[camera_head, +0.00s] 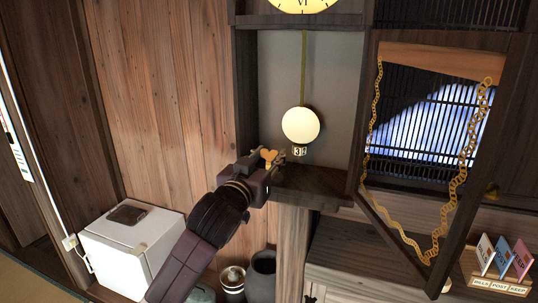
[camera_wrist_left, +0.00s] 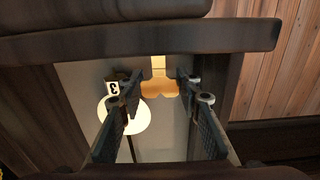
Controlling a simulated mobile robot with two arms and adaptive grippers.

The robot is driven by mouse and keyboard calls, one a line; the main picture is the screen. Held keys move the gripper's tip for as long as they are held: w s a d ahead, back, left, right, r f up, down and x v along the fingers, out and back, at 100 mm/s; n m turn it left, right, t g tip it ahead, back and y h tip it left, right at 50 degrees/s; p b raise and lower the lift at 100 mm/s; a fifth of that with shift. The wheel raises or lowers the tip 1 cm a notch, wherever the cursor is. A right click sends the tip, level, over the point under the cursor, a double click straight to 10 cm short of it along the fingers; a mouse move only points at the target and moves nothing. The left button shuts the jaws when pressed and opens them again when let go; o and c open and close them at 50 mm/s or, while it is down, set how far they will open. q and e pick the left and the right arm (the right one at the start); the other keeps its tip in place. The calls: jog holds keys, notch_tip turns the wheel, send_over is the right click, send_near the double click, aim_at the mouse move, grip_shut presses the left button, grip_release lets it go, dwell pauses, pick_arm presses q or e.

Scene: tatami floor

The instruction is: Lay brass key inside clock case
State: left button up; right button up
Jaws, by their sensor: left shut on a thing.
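The brass key (camera_head: 266,154) is between the fingers of my left gripper (camera_head: 271,160), at the lower left front of the clock case. In the left wrist view the key (camera_wrist_left: 158,84) shows as a gold shape between the fingertips of my left gripper (camera_wrist_left: 158,90). The clock case (camera_head: 310,184) is dark wood and open at the front, with a bare lower ledge. A round pale pendulum (camera_head: 301,125) hangs inside, above and right of the gripper. Whether the key touches the case floor I cannot tell. My right gripper is not in view.
The glazed case door (camera_head: 388,222) stands open to the right, with a gold chain (camera_head: 443,215) across it. A small "3" tag (camera_head: 299,151) is below the pendulum. A white box (camera_head: 130,246), a dark jar (camera_head: 262,275) and a letter rack (camera_head: 497,286) are lower down.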

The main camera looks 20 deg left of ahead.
pick_arm(q)
jog(key=shift+f, duration=0.15)
jog(key=o, duration=1)
jog(key=shift+r, duration=0.25)
jog(key=s+b, duration=0.3)
jog(key=s, duration=0.9)
jog(key=shift+a, duration=0.2)
jog(key=shift+f, duration=0.1)
